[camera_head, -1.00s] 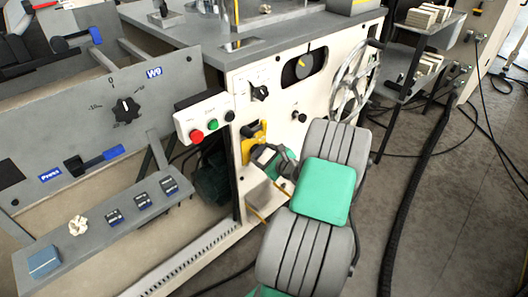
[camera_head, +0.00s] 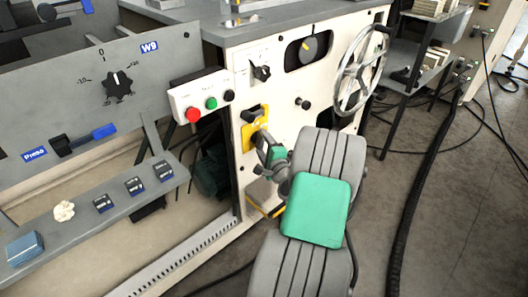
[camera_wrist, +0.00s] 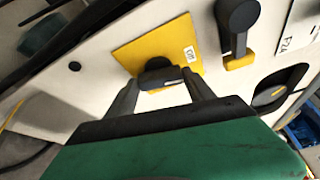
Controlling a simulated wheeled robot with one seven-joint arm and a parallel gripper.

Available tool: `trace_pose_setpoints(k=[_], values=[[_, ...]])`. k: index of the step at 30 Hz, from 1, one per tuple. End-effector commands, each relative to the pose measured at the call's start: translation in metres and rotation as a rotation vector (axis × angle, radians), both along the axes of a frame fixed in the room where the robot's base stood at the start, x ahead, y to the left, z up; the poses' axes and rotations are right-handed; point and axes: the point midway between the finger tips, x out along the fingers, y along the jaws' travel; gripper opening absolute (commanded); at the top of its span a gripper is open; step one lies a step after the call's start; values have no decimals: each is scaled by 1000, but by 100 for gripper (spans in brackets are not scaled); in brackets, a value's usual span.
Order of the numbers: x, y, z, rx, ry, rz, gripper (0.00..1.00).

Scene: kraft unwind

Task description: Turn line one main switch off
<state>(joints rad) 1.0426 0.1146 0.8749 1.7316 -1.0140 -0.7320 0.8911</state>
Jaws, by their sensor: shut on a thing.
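The switch is a black knob (camera_wrist: 158,76) on a square yellow plate (camera_wrist: 150,45) fixed to the cream machine panel. The plate also shows in the head view (camera_head: 247,136), partly covered by my gripper. In the wrist view my gripper (camera_wrist: 162,84) has its two fingers on either side of the black knob and is shut on it. A small white label with dark letters sits on the plate beside the knob. In the head view my gripper (camera_head: 264,140) reaches the panel from the lower right.
A black lever with a yellow end (camera_wrist: 238,30) is close beside the plate. A box with red, green and black buttons (camera_head: 211,103) is to the left. A spoked handwheel (camera_head: 360,72) is at the right. Floor to the right is mostly clear, with cables.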

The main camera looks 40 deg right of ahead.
Motion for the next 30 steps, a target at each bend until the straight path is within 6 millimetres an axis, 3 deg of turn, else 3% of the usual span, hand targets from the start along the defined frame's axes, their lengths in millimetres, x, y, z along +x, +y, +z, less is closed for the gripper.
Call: trace_pose_setpoints(k=[1, 12, 29, 30], values=[[0, 0, -8, -33, 0, 0, 21], [0, 1, -6, -211, -5, 1, 21], [0, 1, -3, -245, -4, 2, 22], [0, 1, -3, -245, -4, 2, 64]])
